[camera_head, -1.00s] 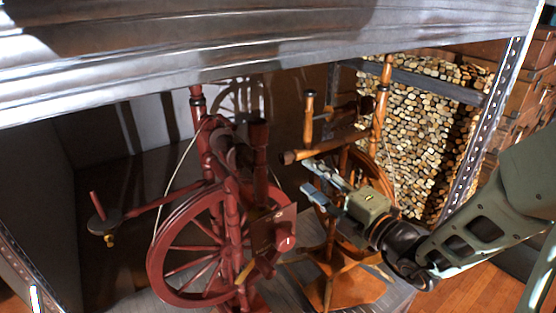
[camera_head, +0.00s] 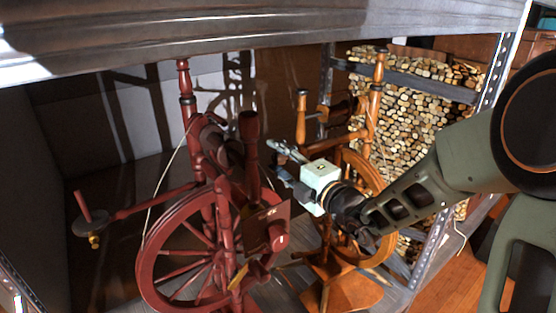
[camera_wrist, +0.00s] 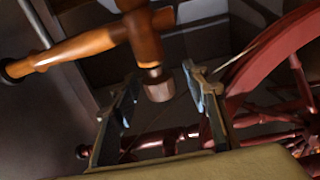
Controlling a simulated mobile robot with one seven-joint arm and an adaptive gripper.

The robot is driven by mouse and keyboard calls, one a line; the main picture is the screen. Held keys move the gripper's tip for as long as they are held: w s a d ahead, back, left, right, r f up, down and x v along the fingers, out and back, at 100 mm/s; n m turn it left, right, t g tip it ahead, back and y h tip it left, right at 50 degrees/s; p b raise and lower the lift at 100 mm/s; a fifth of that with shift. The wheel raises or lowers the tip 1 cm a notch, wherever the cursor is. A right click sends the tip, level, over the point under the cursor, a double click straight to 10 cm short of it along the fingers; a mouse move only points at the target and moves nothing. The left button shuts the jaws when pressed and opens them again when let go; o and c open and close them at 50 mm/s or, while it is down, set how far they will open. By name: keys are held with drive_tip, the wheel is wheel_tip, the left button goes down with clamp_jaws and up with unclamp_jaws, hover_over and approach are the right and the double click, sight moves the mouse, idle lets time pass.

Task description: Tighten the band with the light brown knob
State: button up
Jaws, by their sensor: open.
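The light brown spinning wheel (camera_head: 365,180) stands right of a red spinning wheel (camera_head: 200,240) in the head view. A light brown turned wooden part (camera_wrist: 90,45) fills the upper left of the wrist view. A short brown knob (camera_wrist: 158,88) sits on a narrow neck at its lower end. My gripper (camera_head: 277,158) is open, between the two wheels and in front of the light brown one's upper left. In the wrist view, the knob appears between my two fingers, and no contact shows. In the head view, my gripper hides part of the light brown wheel.
The red wheel's upright post (camera_head: 250,160) is close left of my fingers. A metal shelf beam (camera_head: 250,40) crosses above, and a shelf upright (camera_head: 430,240) stands right. Stacked logs (camera_head: 430,115) are behind. Clear wooden floor (camera_head: 435,280) shows at lower right.

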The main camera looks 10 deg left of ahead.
clamp_jaws()
drive_tip(key=shift+f+b, duration=0.15)
drive_tip(key=shift+b, duration=0.2)
